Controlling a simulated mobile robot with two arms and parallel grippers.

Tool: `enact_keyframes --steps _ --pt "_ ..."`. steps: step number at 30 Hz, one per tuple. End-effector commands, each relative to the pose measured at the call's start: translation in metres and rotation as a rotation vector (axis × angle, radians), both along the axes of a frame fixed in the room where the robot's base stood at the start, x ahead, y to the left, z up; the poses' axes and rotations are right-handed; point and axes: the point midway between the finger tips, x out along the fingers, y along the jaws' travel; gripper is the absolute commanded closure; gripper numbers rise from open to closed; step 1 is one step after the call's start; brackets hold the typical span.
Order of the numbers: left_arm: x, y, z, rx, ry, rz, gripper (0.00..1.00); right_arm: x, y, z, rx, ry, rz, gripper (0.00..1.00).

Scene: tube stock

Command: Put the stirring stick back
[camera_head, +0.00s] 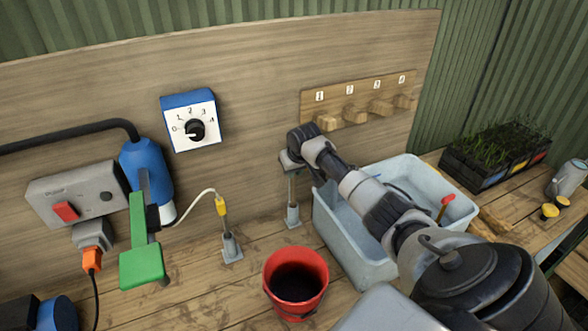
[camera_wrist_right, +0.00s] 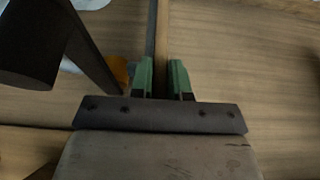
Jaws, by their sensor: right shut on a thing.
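My right gripper (camera_head: 291,165) is beside the wooden back board, above a small grey holder (camera_head: 292,216) on the bench. In the right wrist view, its green fingers (camera_wrist_right: 163,80) are shut on a thin stick (camera_wrist_right: 161,40), which I take to be the stirring stick. In the head view a thin grey shaft (camera_head: 291,190) runs down from the gripper to the holder. I cannot tell whether its lower end sits inside the holder. The gripper's fingertips are mostly hidden by my arm. My left gripper is not in view.
A red bucket (camera_head: 296,268) with dark contents stands in front. A pale blue tub (camera_head: 340,240) lies right, under my arm, with a red-ended tool (camera_head: 446,204). A yellow-topped probe (camera_head: 221,206) stands in another holder (camera_head: 231,248). Numbered wooden pegs (camera_head: 354,114) project from the board.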

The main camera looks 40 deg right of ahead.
Motion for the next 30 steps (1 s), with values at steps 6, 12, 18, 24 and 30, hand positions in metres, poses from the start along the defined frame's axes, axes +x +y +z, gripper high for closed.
enact_keyframes --steps 6,12,18,24,30 --pt "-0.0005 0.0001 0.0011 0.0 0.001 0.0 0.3 -0.0001 0.0 -0.006 -0.001 -0.001 0.001 1.0" --pt "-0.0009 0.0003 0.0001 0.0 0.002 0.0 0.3 -0.0001 0.0002 -0.0086 0.0 0.0 0.0 1.0" --pt "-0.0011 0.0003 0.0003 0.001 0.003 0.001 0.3 0.0 0.0002 -0.0089 0.0 0.0 0.001 0.59" --pt "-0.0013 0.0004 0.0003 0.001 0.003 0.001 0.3 0.0 0.0001 -0.0087 0.0 0.0 0.001 0.58" --pt "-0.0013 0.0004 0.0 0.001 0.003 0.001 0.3 -0.0016 0.0002 -0.0008 -0.001 -0.002 0.001 0.58"
